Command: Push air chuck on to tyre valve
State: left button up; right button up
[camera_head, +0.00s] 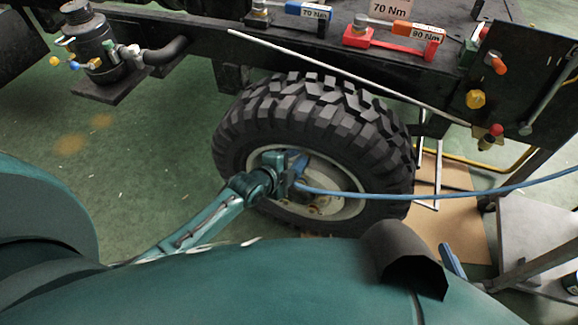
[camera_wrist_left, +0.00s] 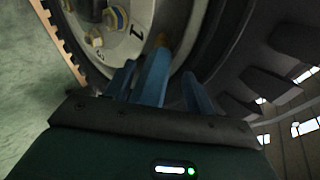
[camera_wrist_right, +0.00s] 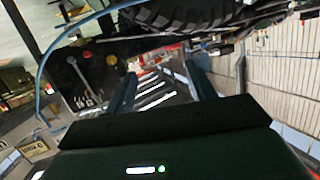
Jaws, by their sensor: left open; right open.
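The tyre (camera_head: 300,108) stands upright under the chassis, with a pale wheel rim (camera_head: 347,180) facing me. My left gripper (camera_head: 293,172) is in front of the rim. In the left wrist view its fingers (camera_wrist_left: 160,80) are apart. A blue air chuck (camera_wrist_left: 152,78) lies between them and points at the rim, with a brass-coloured tip (camera_wrist_left: 161,41) at its far end. I cannot pick out the valve or tell whether the chuck touches it. A blue hose (camera_head: 400,197) runs right from the left gripper. My right gripper (camera_wrist_right: 160,75) is open and empty, away from the wheel.
The chassis rail carries torque wrenches, one blue (camera_head: 308,11) and one red (camera_head: 370,38), above the tyre. A panel with coloured knobs (camera_head: 476,99) is at right. A grey stand (camera_head: 540,240) is at lower right. The green floor left of the tyre is clear.

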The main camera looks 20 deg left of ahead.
jog(key=shift+f, duration=0.1)
pick_arm(q)
jog(key=p+v, duration=0.4)
jog(key=v, duration=0.9)
pick_arm(e)
jog(key=shift+w+a+r+m+g, duration=0.1)
jog(key=shift+a+r+m+g, duration=0.05)
jog(key=shift+r, duration=0.4)
jog(key=shift+w+a+r+m+g, duration=0.1)
jog(key=shift+r+m+g, duration=0.05)
jog(key=shift+r, duration=0.35)
